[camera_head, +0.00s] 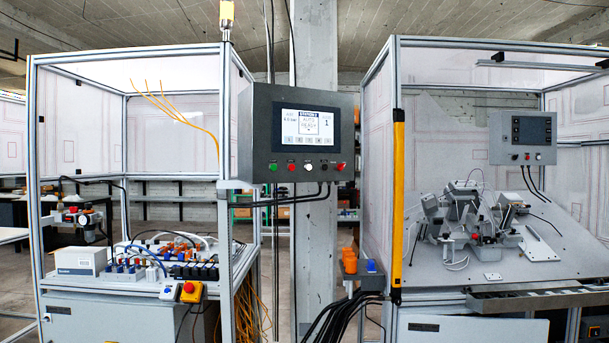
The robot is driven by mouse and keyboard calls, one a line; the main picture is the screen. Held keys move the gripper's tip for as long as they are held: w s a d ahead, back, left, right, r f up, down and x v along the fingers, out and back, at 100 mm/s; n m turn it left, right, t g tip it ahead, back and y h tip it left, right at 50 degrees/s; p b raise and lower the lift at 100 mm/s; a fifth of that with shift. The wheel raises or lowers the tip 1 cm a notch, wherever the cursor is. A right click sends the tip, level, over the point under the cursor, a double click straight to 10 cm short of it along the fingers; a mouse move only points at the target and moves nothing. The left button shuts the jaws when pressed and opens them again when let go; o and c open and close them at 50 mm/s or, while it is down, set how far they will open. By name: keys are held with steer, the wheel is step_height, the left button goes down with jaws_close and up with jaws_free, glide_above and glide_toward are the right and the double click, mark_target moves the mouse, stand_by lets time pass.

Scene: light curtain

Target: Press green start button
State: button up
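The green start button (274,167) is small and round, at the left end of a row of buttons. The row runs along the lower front of a dark grey control panel (262,140) in the middle of the head view. Right of it are a red button (291,167), a white button (308,168), a dark button and another red one (340,167). A lit screen (308,133) sits above the row. Labels by the buttons are too small to read. My gripper is not in this view.
Left is a framed station (57,275) with wiring and a yellow box with a red emergency button (190,289). Right is a second station with a yellow light curtain bar (397,200), a fixture plate and a smaller panel (509,145). Cables hang below the central panel.

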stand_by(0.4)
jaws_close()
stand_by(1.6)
